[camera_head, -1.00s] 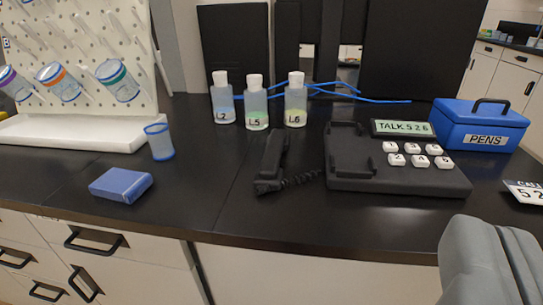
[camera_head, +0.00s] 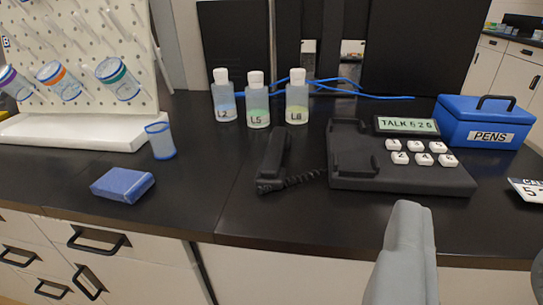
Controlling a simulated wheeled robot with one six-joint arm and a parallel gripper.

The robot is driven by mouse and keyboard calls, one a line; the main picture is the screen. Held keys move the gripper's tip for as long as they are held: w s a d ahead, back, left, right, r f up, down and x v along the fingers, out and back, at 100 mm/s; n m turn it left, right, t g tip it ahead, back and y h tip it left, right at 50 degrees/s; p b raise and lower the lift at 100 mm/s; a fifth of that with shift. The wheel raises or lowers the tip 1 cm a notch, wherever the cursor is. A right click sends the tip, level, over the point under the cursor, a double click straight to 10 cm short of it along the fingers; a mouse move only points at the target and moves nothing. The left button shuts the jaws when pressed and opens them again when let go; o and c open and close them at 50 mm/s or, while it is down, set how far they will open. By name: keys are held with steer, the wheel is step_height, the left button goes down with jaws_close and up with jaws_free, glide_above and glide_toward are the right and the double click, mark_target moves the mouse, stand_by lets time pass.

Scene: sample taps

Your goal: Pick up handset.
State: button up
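The black handset (camera_head: 274,160) lies on the dark bench top, off its cradle. A coiled cord runs from its near end to the black phone base (camera_head: 400,178) at its right. The cradle at the base's left is empty. My gripper (camera_head: 472,232) is at the lower right, open and empty, in front of the phone base. Its left finger shows well; only a sliver of the right finger shows at the picture edge. It is apart from the handset, to its right and nearer the camera.
Bottles labelled L2, L5 and L6 (camera_head: 257,105) stand behind the handset, with blue cables (camera_head: 345,88) behind them. A blue PENS box (camera_head: 487,122) is at the right. A blue block (camera_head: 122,185), a clear cup (camera_head: 160,141) and a pegboard rack (camera_head: 85,60) are left.

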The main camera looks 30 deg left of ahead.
steer(key=o, duration=0.4)
steer(key=w, duration=0.2)
steer(key=w+a+g, duration=0.1)
steer(key=w+a+r+g+y, duration=0.1)
steer(key=w, duration=0.1)
steer(key=shift+w+a+n, duration=0.15)
steer(key=shift+w+n, duration=0.15)
steer(key=shift+n, duration=0.1)
steer(key=n+g, duration=0.3)
steer(key=g, duration=0.8)
glide_above(275, 146)
steer(key=s+d, duration=0.3)
steer(key=s, duration=0.3)
step_height(275, 146, down, 4)
steer(key=x, duration=0.7)
steer(key=a+x, duration=0.1)
steer(key=x, duration=0.3)
steer(key=shift+w+f, duration=0.2)
steer(key=shift+f, duration=0.05)
steer(key=x, duration=0.4)
steer(key=shift+a+f, duration=0.1)
steer(key=shift+a, duration=0.25)
steer(key=shift+w+f, duration=0.25)
steer(key=shift+f, duration=0.15)
steer(key=shift+f, duration=0.25)
jaws_close()
